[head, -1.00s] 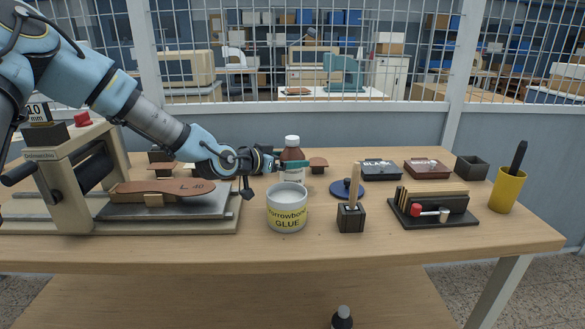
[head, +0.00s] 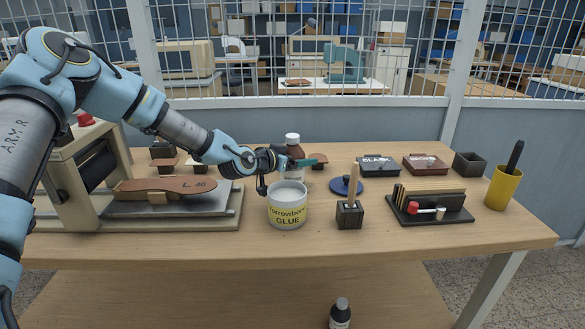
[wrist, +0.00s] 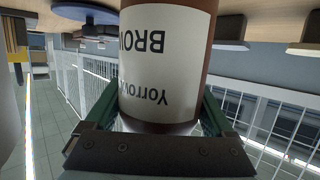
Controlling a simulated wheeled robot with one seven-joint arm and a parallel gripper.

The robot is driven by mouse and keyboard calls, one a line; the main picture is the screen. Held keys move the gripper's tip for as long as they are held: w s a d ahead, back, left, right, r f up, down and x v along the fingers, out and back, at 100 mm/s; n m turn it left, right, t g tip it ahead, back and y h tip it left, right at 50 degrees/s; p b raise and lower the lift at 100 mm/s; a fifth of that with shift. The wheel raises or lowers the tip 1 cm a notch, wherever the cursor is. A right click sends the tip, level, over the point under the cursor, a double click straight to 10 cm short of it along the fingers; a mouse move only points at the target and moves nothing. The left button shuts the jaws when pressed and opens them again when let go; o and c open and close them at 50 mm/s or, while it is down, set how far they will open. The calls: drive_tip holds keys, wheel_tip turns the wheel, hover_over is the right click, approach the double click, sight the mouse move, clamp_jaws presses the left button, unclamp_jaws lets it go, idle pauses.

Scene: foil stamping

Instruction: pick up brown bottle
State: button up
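The brown bottle (head: 294,142), with a white cap and a pale label, stands upright on the table behind the glue can. My gripper (head: 303,162) reaches it from the left, with one green finger crossing in front of it. In the wrist view the bottle (wrist: 203,50) shows upside down and close, its label partly reading "BRO". My gripper's green fingers (wrist: 160,100) lie on both sides of it, set wide, close to its sides. I see no clear squeeze on it. The lower part of the bottle is hidden behind the can in the head view.
The white glue can (head: 287,208) stands just in front of the bottle. A stamping press (head: 80,170) with a leather piece is on the left. Another dark bottle (head: 341,314) is on the lower shelf.

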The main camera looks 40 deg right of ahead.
clamp_jaws()
drive_tip(key=shift+r, duration=0.1)
idle(0.3)
